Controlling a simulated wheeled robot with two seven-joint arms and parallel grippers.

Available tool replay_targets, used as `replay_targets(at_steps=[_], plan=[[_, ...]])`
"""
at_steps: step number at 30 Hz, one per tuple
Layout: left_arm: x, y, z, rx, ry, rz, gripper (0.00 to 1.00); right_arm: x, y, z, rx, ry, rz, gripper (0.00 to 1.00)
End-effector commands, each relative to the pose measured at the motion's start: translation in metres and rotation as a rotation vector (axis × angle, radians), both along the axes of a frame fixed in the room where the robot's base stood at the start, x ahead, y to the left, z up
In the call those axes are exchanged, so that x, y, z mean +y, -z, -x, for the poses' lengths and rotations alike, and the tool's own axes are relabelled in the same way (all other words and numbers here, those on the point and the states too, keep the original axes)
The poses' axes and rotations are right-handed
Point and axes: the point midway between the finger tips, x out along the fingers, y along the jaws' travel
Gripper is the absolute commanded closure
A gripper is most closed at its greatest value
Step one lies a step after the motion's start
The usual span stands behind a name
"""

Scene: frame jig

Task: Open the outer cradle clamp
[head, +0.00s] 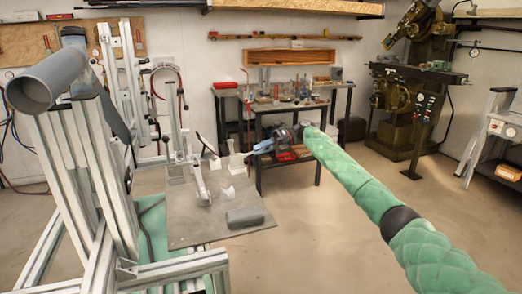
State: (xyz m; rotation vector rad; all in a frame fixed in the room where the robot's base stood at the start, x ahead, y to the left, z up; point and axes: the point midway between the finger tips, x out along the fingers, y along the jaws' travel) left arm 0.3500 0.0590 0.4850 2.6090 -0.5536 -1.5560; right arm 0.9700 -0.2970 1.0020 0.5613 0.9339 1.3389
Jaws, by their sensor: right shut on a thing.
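My right arm reaches in from the lower right, and my right gripper (264,146) is beyond the near table's right edge in this view. It is shut on a small blue part, which looks like the handle of the outer cradle clamp; the gripper hides much of it. A white cradle post (236,163) stands just left of the fingers. Whether the clamp is open or closed is too small to tell. A thick grey tube (48,80) lies across the top of the aluminium frame at the left. My left gripper is not in view.
A grey plate (185,228) carries white fixtures and a dark grey block (246,217). Upright aluminium profiles (90,170) crowd the left. A black workbench (300,106) with tools stands behind my gripper. The floor at lower centre is clear.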

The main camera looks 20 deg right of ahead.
Motion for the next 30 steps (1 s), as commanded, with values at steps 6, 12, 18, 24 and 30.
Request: replay_targets(at_steps=[6, 12, 18, 24, 30], plan=[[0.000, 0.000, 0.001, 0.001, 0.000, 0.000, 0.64, 0.000, 0.002, 0.000, 0.003, 0.001, 0.002, 0.68], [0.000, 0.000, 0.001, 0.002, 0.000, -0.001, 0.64, -0.001, 0.002, 0.000, 0.002, 0.000, 0.001, 0.68], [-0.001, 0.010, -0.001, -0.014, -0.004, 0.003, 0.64, -0.020, -0.002, -0.001, 0.001, 0.003, 0.002, 0.68], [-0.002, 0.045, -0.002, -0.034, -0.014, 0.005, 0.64, -0.050, -0.009, -0.002, 0.001, 0.002, 0.003, 0.68], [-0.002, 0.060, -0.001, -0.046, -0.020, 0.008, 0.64, -0.071, -0.014, -0.003, 0.003, 0.002, 0.002, 0.68]])
